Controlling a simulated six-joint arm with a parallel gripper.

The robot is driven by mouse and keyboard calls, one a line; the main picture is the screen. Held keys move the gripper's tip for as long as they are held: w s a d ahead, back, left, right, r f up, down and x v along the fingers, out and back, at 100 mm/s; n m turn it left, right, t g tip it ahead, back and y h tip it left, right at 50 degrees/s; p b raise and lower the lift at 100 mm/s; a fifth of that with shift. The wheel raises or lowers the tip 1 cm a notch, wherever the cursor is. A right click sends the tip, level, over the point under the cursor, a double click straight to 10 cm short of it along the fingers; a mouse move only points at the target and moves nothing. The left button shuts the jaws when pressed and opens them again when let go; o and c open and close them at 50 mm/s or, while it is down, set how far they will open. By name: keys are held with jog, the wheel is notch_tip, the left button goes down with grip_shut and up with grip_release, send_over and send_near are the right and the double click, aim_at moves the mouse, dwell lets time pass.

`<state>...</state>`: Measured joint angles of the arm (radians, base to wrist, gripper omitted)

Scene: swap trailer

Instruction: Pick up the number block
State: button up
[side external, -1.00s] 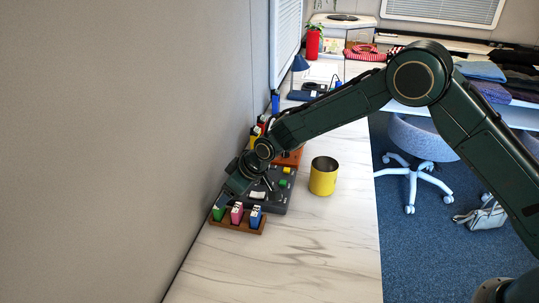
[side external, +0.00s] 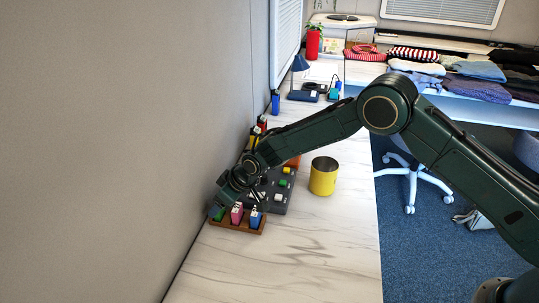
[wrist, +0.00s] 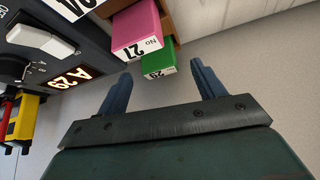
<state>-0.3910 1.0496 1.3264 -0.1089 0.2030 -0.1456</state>
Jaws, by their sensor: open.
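Several number blocks stand in a row in a brown wooden tray (side external: 238,228) by the wall. The green block (side external: 217,215) is at the left, the pink block (side external: 237,214) in the middle, the blue block (side external: 256,219) at the right. The wrist view shows the green block (wrist: 158,58), its number partly turned away, and the pink block (wrist: 137,35) marked No 27. My gripper (wrist: 162,70) is open and empty, its fingertips either side of the green block's near end in the picture. Whether they touch it I cannot tell. The side view largely hides the fingers.
A yellow cup (side external: 323,177) stands to the right. The wall (side external: 190,120) is close on the left. The marble tabletop (side external: 310,245) is clear in front.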

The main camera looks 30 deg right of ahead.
jog(key=shift+x, duration=1.75)
jog(key=shift+r, duration=0.1)
jog(key=c, duration=1)
jog(key=shift+c, duration=0.2)
jog(key=shift+r, duration=0.1)
jog(key=shift+r, duration=1.45)
jog(key=shift+s+a+r, duration=0.1)
jog(key=shift+s+r, duration=0.1)
jog(key=shift+s, duration=0.1)
jog(key=s+a, duration=0.1)
jog(key=s, duration=1)
jog(key=s+a, duration=0.1)
jog(key=s, duration=0.5)
jog(key=shift+s+a, duration=0.1)
jog(key=shift+a, duration=0.2)
